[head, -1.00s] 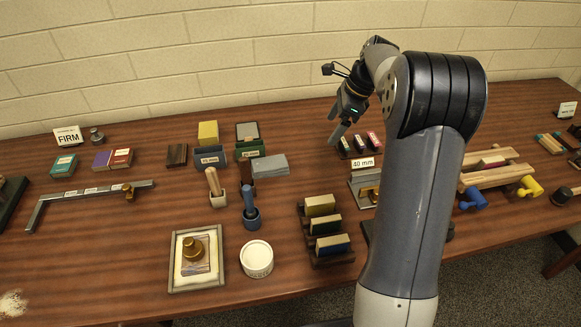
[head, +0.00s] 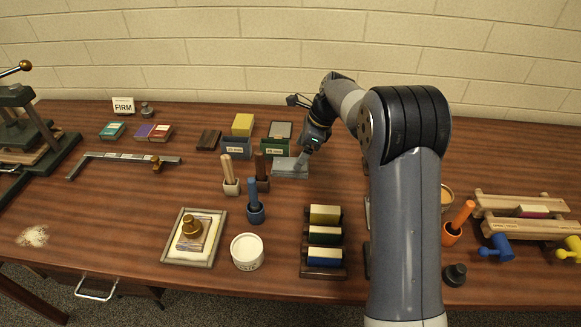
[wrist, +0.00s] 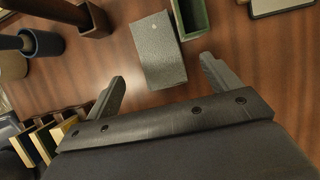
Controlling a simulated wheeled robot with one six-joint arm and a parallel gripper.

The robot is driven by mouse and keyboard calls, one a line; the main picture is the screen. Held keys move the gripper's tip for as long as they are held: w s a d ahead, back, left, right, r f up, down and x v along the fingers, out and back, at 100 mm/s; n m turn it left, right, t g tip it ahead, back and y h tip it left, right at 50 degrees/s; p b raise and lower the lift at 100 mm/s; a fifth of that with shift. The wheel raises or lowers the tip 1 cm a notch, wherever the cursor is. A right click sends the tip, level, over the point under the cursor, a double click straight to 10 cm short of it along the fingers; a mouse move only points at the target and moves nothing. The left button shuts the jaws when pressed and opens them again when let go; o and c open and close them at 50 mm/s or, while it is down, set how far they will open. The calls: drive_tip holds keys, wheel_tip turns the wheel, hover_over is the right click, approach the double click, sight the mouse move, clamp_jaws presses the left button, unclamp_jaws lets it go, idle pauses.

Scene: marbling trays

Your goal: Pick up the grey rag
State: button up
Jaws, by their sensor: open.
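The grey rag (head: 288,168) lies flat on the table as a folded rectangle, just in front of a green box in the head view. In the wrist view the rag (wrist: 157,52) shows ahead of the fingers, slightly turned, with nothing on it. My gripper (wrist: 165,84) is open and empty, with one finger on each side of the rag's near end. In the head view my gripper (head: 302,160) hangs over the rag's right part and hides some of it. I cannot tell the exact height between the fingertips and the rag.
The green box (head: 272,148) stands close behind the rag. A dark holder with a brown handle (head: 261,172) stands to its left, and a blue-handled tool in a blue cup (head: 254,203) is nearer. A rack of coloured blocks (head: 325,272) stands in front. Bare table lies between rag and rack.

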drive_tip(key=x, duration=0.4)
drive_tip(key=shift+s+d+f, duration=0.1)
drive_tip(key=shift+f, duration=0.35)
drive_tip(key=shift+c, duration=0.6)
drive_tip(key=c, duration=1)
drive_tip(key=shift+o, duration=0.2)
drive_tip(key=shift+r, duration=0.1)
wheel_tip(320, 180, up, 10)
